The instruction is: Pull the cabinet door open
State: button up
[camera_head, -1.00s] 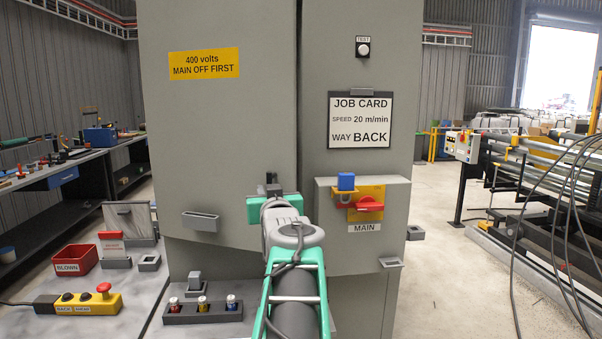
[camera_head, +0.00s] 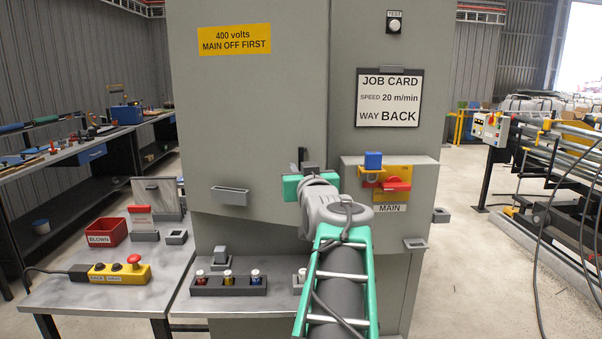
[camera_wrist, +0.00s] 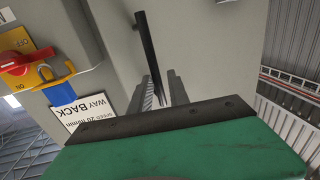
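The grey cabinet door (camera_head: 255,120) carries a yellow "400 volts MAIN OFF FIRST" label (camera_head: 234,40). Its upright dark bar handle (camera_head: 301,156) is mostly hidden behind my gripper (camera_head: 311,184) in the head view. In the wrist view the dark handle (camera_wrist: 147,42) runs down between the two fingers of my gripper (camera_wrist: 160,82). The fingers stand a little apart on either side of it; whether they press on it is unclear. The door's lower edge slants, but I cannot tell whether the door is ajar.
Right of the seam are the MAIN switch with a red handle (camera_head: 397,184), a blue block (camera_head: 373,160) and a job card (camera_head: 388,98). A bench (camera_head: 95,300) with a yellow control box (camera_head: 120,273) and red bin (camera_head: 106,232) stands at lower left.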

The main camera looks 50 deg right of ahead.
jog(key=b+v, duration=0.1)
jog(key=v, duration=0.1)
jog(key=b+v, duration=0.1)
jog(key=v, duration=0.1)
jog(key=b+v, duration=0.1)
jog(key=shift+a, duration=0.6)
jog(key=shift+f+b, duration=0.1)
jog(key=shift+b, duration=0.3)
jog(key=shift+c, duration=0.2)
